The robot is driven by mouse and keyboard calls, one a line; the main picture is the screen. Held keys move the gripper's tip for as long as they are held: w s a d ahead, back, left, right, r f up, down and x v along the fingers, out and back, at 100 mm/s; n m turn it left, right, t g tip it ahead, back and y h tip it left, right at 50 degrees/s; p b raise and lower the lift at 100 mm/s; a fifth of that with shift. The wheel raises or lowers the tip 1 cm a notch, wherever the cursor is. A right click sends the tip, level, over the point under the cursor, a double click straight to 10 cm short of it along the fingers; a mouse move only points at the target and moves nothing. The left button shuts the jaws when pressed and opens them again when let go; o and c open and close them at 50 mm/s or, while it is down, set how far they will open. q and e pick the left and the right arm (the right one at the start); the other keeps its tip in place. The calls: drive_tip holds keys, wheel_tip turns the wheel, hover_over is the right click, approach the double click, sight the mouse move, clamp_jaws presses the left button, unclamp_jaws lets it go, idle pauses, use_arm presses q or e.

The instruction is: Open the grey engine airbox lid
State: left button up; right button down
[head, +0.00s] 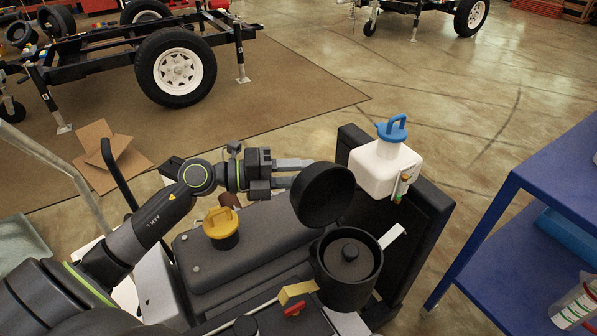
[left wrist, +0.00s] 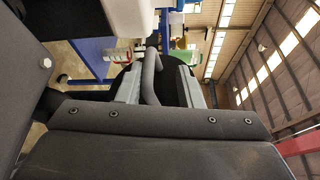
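The grey airbox (head: 346,276) is a round dark canister at the lower middle of the head view. Its round lid (head: 322,196) stands raised and tilted up on the far left side, leaving the canister mouth exposed with a round knob inside. My left gripper (head: 301,172) is just left of and behind the raised lid, its fingers pointing right. In the left wrist view its two grey fingers (left wrist: 160,78) are spread apart. A bent grey bar stands between them, in front of the dark round lid (left wrist: 173,90). Whether the fingers touch the lid is unclear. My right gripper is not seen.
A yellow oil cap (head: 221,226) sits on the engine cover left of the airbox. A white bottle with a blue cap (head: 391,133) stands behind, by a black radiator panel (head: 424,226). A blue shelf (head: 536,205) is at right. Open floor lies beyond.

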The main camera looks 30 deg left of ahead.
use_arm(q)
drive_tip(key=shift+a, duration=0.1)
